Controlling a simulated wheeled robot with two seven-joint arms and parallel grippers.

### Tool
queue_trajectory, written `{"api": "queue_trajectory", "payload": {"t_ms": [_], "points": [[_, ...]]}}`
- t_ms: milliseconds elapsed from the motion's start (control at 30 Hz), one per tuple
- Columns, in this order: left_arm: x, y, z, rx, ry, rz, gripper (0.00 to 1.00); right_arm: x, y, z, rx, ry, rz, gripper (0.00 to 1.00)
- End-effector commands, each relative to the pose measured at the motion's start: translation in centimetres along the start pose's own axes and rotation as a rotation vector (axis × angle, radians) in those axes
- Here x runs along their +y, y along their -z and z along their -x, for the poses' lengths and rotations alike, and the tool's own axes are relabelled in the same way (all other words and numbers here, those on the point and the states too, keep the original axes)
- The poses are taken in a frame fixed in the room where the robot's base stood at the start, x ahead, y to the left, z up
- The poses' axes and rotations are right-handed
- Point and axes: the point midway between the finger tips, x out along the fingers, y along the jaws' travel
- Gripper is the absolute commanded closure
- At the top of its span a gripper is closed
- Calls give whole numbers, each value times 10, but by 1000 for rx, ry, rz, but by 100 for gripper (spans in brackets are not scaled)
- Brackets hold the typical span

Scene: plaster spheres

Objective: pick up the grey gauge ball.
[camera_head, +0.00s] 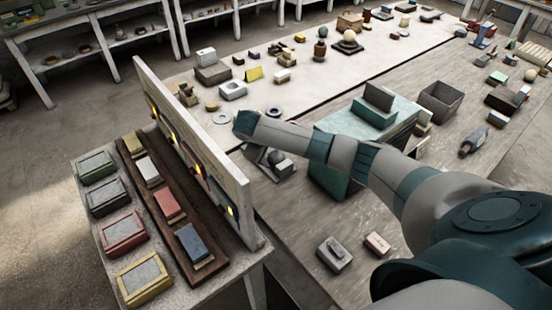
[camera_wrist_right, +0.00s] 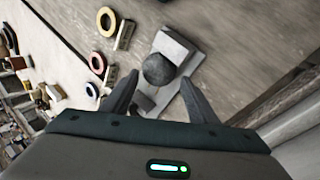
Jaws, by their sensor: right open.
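The grey gauge ball (camera_wrist_right: 158,69) is a dark, matte sphere in the right wrist view. It rests against a pale grey angled block (camera_wrist_right: 176,48) and shows between the fingers of my right gripper (camera_wrist_right: 160,79), which is open and empty. I cannot tell how far the fingertips are from the ball. In the head view the ball (camera_head: 277,156) is small, below my right forearm beside the grey blocks. My right gripper's fingers are hard to make out there. My left gripper is not in view.
A green box (camera_head: 333,182) stands right of the ball under my arm. An upright white panel (camera_head: 190,150) with small lights stands to the left. Rings (camera_wrist_right: 106,20) and small blocks lie nearby. The wooden table has bare room in front of the ball.

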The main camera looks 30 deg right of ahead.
Motion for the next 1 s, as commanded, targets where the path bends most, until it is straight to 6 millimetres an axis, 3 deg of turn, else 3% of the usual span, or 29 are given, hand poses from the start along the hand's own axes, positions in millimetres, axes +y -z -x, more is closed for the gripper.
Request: {"api": "queue_trajectory", "payload": {"t_ms": [200,400,967,1000], "points": [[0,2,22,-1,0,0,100,4,-5,-19,-4,0,0,46],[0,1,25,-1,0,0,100,2,-5,-40,-3,0,-1,46],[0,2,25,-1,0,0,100,2,-4,-44,-2,0,-1,46],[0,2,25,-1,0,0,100,2,-4,-44,-2,0,-1,54]]}}
